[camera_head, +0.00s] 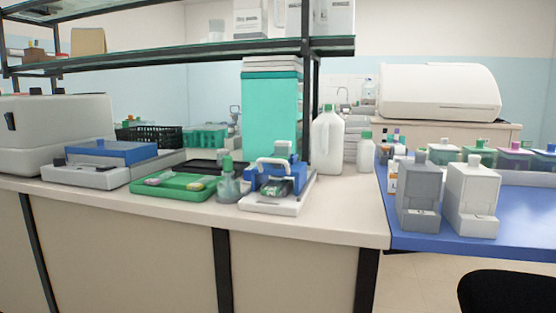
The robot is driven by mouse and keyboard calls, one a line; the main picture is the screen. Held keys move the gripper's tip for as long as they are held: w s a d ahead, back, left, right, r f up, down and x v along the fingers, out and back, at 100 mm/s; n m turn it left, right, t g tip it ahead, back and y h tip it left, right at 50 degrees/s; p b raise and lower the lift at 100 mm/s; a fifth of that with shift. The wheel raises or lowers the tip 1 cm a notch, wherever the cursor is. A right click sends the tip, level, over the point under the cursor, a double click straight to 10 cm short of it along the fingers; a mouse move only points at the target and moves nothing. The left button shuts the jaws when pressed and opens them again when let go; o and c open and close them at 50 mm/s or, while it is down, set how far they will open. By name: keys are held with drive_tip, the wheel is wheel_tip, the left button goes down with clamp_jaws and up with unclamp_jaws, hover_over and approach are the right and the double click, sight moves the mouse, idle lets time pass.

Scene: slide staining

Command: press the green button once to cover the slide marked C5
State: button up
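My gripper is not in view. No green button can be made out with certainty, and no C5 mark is readable at this size. Two box-shaped units, one grey (417,190) and one white (473,195), stand side by side on the blue surface at the right. No slide can be told apart.
A green tray (190,194) and grey-green bottle (228,185) stand left of the blue device. A blue-topped instrument (110,152) is farther left. A white jug (327,140) stands behind. Bare bench top (340,215) lies front right; a black rounded object (512,292) is at lower right.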

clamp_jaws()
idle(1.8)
